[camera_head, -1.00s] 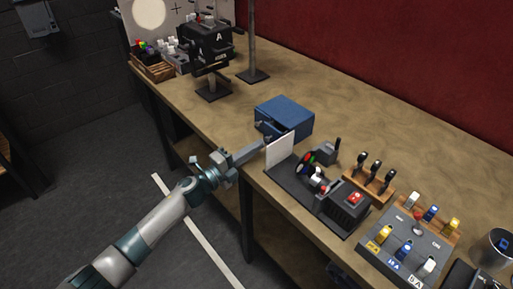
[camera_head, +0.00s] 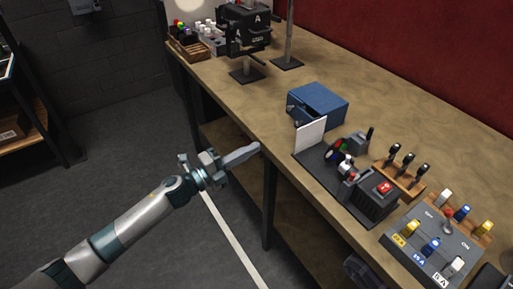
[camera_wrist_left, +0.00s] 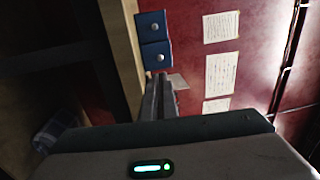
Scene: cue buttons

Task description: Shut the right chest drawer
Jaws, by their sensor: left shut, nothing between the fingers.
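The blue chest (camera_head: 322,99) stands on the workbench, its front toward the bench's front edge. In the head view a darker blue part, seemingly a drawer (camera_head: 302,116), shows low at its front, partly hidden by a white panel. In the left wrist view, turned sideways, two blue drawer fronts with round knobs show, one (camera_wrist_left: 151,24) above the other (camera_wrist_left: 156,55); how far each stands out I cannot tell. My left gripper (camera_head: 257,147) is shut and empty, off the bench's front edge and apart from the chest. My right gripper is not in view.
The white panel (camera_head: 310,136) stands upright beside the chest, on a dark base with joystick and buttons (camera_head: 371,192). Upright levers (camera_head: 407,160) and a switch box (camera_head: 430,240) stand further right. A black stand (camera_head: 247,73) is behind left. Bare bench top (camera_head: 265,112) lies left of the chest.

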